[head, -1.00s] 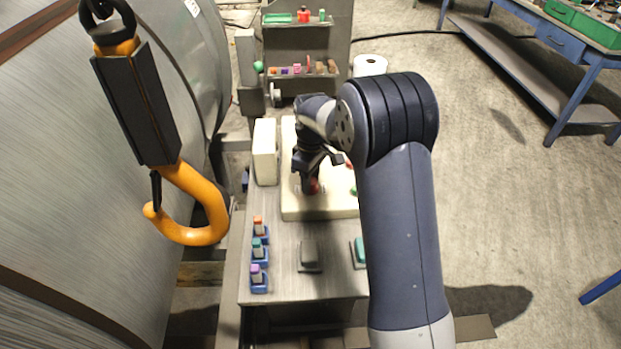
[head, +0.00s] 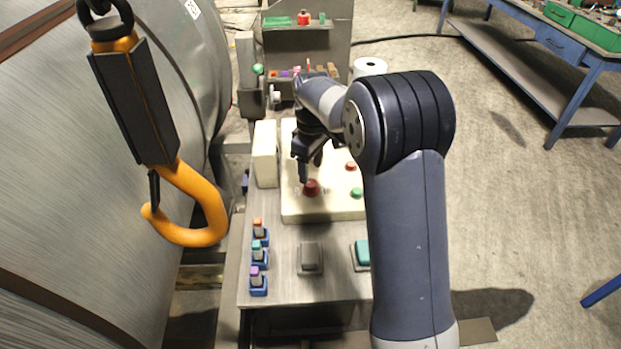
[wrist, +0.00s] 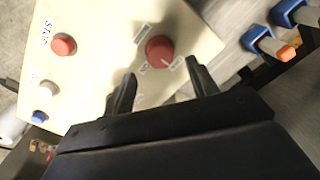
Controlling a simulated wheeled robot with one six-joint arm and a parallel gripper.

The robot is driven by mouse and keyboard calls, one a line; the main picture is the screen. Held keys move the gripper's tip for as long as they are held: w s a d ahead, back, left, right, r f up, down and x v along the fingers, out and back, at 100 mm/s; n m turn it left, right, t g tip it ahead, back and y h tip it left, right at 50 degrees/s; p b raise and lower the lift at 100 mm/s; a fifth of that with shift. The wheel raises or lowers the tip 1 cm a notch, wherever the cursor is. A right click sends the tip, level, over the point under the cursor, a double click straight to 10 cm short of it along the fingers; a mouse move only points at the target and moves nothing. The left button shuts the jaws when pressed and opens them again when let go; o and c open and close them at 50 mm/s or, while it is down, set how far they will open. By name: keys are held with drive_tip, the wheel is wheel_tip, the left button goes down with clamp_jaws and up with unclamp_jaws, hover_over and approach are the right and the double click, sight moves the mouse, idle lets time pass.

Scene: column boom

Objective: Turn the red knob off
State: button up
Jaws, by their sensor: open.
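The red knob (head: 312,188) sits on the front of the cream control panel (head: 335,210). It also shows in the wrist view (wrist: 160,49), with small labels around it that I cannot read clearly. My gripper (head: 309,168) is above and just behind the knob in the head view. In the wrist view its two fingers (wrist: 161,70) are spread, with the knob beyond the gap between them. Nothing is held, and the fingers look clear of the knob.
A red STOP button (wrist: 63,44) and a green button (head: 356,192) are on the same panel. A cream box (head: 265,153) stands left of it. Coloured pieces in blue holders (head: 259,286) line the bench's left edge. An orange hook (head: 190,236) hangs at left.

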sight(310, 182)
wheel_tip(310, 182, up, 6)
drive_tip(key=shift+w+f, duration=0.1)
drive_tip(key=shift+f, duration=0.1)
drive_tip(key=f, duration=1.1)
drive_tip(key=shift+s+p, duration=0.2)
drive_tip(key=shift+p, duration=0.2)
drive_tip(key=shift+m, duration=0.3)
drive_tip(key=shift+r, duration=0.15)
